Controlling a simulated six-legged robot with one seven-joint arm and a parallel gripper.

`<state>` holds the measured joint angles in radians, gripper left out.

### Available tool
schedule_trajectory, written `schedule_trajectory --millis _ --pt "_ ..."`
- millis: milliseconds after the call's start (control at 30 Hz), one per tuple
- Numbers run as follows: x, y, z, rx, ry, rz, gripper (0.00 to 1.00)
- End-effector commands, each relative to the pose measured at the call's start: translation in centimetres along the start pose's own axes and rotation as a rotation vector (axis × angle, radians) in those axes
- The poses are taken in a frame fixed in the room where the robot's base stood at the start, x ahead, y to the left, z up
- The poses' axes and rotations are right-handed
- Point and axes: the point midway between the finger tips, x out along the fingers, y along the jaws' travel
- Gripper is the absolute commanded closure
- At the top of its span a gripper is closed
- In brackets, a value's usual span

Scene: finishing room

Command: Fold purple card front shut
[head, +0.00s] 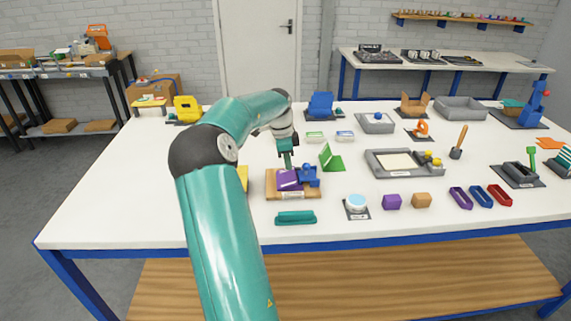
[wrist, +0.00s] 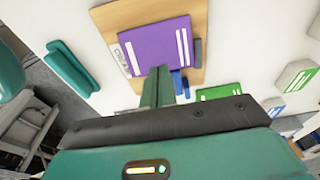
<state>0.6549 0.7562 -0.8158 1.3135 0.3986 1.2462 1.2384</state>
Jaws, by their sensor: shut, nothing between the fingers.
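The purple card (head: 288,180) lies on a wooden board (head: 272,192) near the table's front, left of centre. In the wrist view the purple card (wrist: 155,43) shows its outer face with white stripes and looks low and nearly flat. I cannot tell whether its front is fully down. My gripper (head: 288,164) points down at the card's back edge, with its fingers shut and empty. In the wrist view the fingertips (wrist: 158,72) overlap the card's edge; whether they touch it is unclear.
A blue piece (head: 308,174) stands on the board right of the card. An upright green folded card (head: 331,158) stands further right. A teal bar (head: 295,217) lies in front. A grey tray (head: 405,163) is to the right. The table's left side is mostly clear.

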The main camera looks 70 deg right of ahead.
Motion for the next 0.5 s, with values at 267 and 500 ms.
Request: schedule_trajectory --millis 267,500 --pt "-2.1 0.0 -0.4 0.000 0.000 -0.003 1.00" --pt "-3.8 0.0 -0.6 0.000 0.001 -0.002 1.00"
